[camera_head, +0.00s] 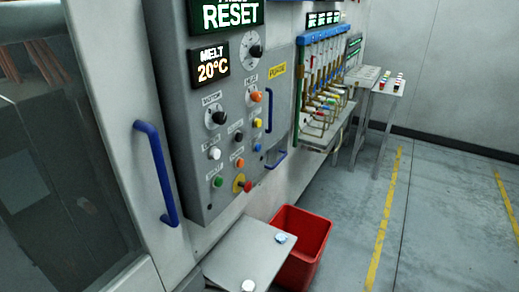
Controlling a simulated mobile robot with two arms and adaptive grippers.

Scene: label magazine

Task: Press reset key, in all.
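A grey control panel (199,122) is on the machine front, left of centre. Below, a display (213,69) reads "MELT 20°C". The panel carries a white button (214,153), a green button (218,181), orange buttons (239,163), a black button (238,137), a yellow button (257,123), a blue button (257,148) and a red mushroom button (247,187) on yellow. The small key labels are too small to read, so I cannot tell which key is reset. Neither gripper is in view.
Dark knobs (218,118) are on the panel. Blue handles (157,176) stick out from the machine. A grey shelf (247,258) with two small round items juts out below, beside a red bin (313,232). A rack of tubes (322,75) stands farther back. The floor at right is clear.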

